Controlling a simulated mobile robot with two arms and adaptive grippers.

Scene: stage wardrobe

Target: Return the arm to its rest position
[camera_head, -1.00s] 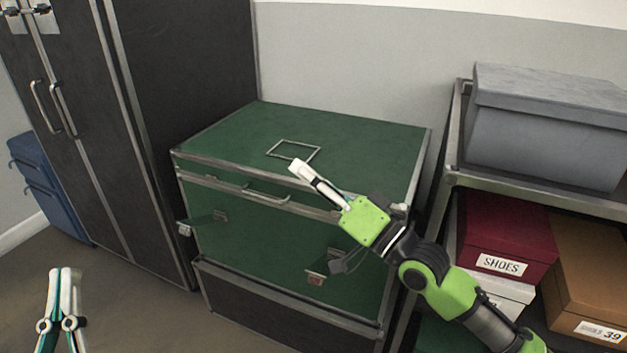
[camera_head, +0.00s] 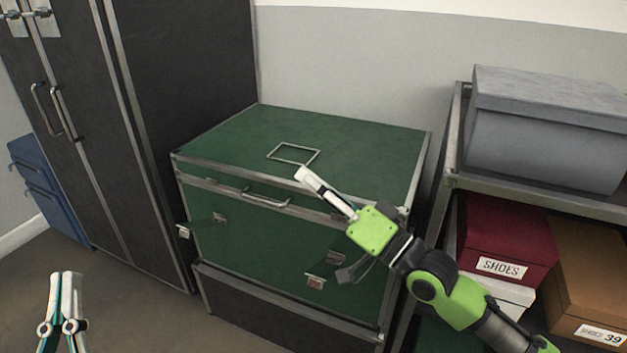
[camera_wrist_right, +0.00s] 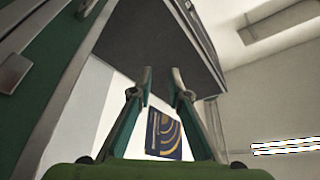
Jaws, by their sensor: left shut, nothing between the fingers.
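My right gripper (camera_head: 304,175) is in front of the green trunk (camera_head: 370,150), near the lid's front edge, and its arm comes in from the lower right. In the right wrist view my right gripper (camera_wrist_right: 162,76) has its two fingers apart, with nothing between them. My left gripper (camera_head: 66,275) stands upright at the lower left, its fingers together and empty, over the floor. The trunk lid is down. Its two front latches (camera_head: 205,225) and (camera_head: 318,272) are swung outward from the front face.
A dark wardrobe (camera_head: 180,120) stands left of the trunk, which rests on a black case (camera_head: 270,315). To the right, a metal shelf (camera_head: 540,192) holds a grey box (camera_head: 545,140), a red shoe box (camera_head: 505,235) and a brown box (camera_head: 590,270). Open floor lies at the lower left.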

